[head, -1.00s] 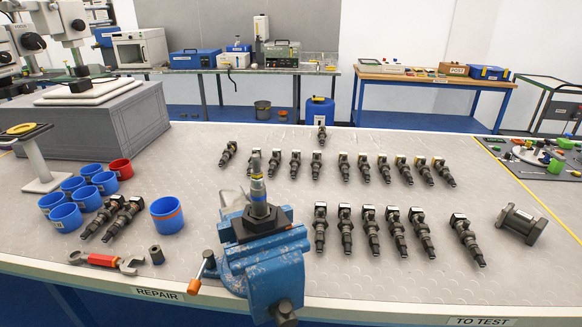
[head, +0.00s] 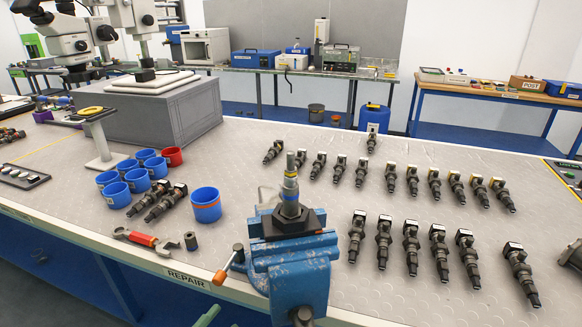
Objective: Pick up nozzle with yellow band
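In the back row, a few toward the right carry yellow marks near the top, such as this yellow-marked injector (head: 455,186). A blue vise (head: 290,262) at the front edge holds an upright grey-blue part (head: 290,187) in a black hex piece; a faint yellowish ring on it is too small to be sure of. I cannot make out a separate loose nozzle with a yellow band. Neither of my grippers shows in the head view.
Several blue cups (head: 116,194), a red cup (head: 173,156) and an orange-banded blue cup (head: 206,206) stand left of the vise. A small tray (head: 20,176) is at far left.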

